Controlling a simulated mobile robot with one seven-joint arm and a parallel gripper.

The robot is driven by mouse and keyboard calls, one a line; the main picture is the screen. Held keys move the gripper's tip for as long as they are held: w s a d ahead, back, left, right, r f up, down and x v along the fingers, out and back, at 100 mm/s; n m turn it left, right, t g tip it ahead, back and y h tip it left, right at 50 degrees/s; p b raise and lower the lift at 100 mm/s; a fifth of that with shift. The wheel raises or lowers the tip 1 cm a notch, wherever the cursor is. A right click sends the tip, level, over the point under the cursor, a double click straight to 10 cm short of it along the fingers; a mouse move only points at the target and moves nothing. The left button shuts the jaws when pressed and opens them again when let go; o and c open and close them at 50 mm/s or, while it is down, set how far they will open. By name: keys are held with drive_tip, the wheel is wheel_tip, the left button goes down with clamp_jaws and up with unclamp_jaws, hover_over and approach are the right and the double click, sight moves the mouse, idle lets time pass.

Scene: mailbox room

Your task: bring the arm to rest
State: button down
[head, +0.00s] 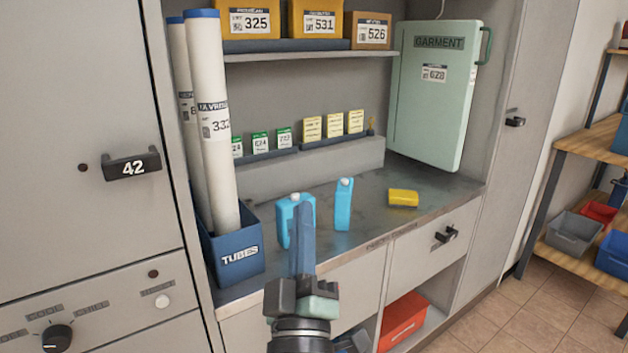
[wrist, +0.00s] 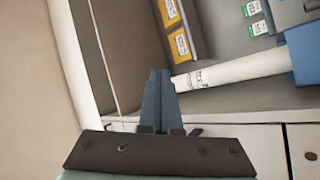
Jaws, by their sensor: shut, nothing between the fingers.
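My gripper (head: 301,212) is in the lower middle of the head view, pointing up in front of the counter. Its two blue fingers are together with nothing between them. In the wrist view, my gripper (wrist: 160,74) also shows shut and empty. In the head view it overlaps part of a light-blue bottle (head: 283,222). I cannot tell how far apart they are in depth.
A second blue bottle (head: 343,205) and a yellow sponge-like block (head: 403,198) are on the counter (head: 373,222). A blue tubes bin (head: 236,262) holds long white tubes (head: 211,110). A green garment case (head: 432,100) stands at right. Cabinet 42 (head: 85,120) is at left.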

drive_tip(key=s+r+m+t+p, duration=0.1)
drive_tip(key=s+r+m, duration=0.3)
drive_tip(key=r, duration=0.5)
drive_tip(key=s+d+r+m+t, duration=0.1)
drive_tip(key=s+r+m, duration=0.2)
drive_tip(key=s+r, duration=0.55)
drive_tip(key=s+r+m+t+p, duration=0.1)
drive_tip(key=s+r+m, duration=0.25)
drive_tip(key=r, duration=0.65)
wheel_tip(320, 180, up, 20)
drive_tip(key=p, duration=2)
drive_tip(key=shift+w+d+n, duration=0.2)
drive_tip(key=shift+n, duration=0.15)
